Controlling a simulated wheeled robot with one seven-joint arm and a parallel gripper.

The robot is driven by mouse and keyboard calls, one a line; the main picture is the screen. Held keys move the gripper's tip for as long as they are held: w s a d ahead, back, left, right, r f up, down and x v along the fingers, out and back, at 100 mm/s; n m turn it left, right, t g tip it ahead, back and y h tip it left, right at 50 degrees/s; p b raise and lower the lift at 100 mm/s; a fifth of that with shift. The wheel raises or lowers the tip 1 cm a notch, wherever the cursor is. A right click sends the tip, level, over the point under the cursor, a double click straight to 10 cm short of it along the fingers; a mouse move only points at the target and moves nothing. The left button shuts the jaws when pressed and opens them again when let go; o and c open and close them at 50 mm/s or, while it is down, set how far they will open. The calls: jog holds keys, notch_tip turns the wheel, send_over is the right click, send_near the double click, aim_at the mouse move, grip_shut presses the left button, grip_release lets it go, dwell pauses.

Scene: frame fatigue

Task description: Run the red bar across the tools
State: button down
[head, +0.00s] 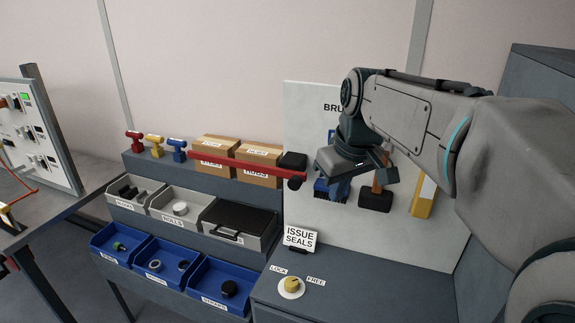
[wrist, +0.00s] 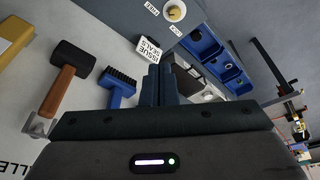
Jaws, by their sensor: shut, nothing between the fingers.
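The red bar (head: 245,167) reaches rightward in the head view, in front of the cardboard boxes, to a black block (head: 293,160) with a dark round knob (head: 295,183) below it. The bar's right end is near the left edge of the tool board (head: 305,110). On the board hang a blue brush (wrist: 121,85), a mallet with a black head (head: 375,200) and a yellow tool (head: 423,197). My gripper (wrist: 158,72) is shut and empty, in front of the board, right of the bar's end. It partly hides the brush and mallet in the head view.
A yellow knob (head: 291,284) sits between LOCK and FREE labels on the counter, below an ISSUE SEALS sign (head: 301,236). Grey bins (head: 180,205) and blue bins (head: 160,263) stand left. Red, yellow and blue fittings (head: 155,145) line the upper shelf. A dark cabinet (head: 535,85) stands right.

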jog(key=w+a+r+n+y, duration=0.1)
jog(key=w+a+n, duration=0.3)
jog(key=w, duration=0.5)
jog(key=w+a+r+n+g+y, duration=0.1)
jog(key=w+a+n, duration=0.3)
jog(key=w, duration=0.5)
jog(key=a+r, duration=0.1)
jog(key=a, duration=0.1)
jog(key=shift+a+g+y+b, duration=0.3)
jog(key=shift+b, duration=0.05)
notch_tip(320, 180, down, 10)
jog(key=shift+d+p, duration=0.2)
jog(key=shift+p, duration=0.2)
jog(key=shift+f, duration=0.1)
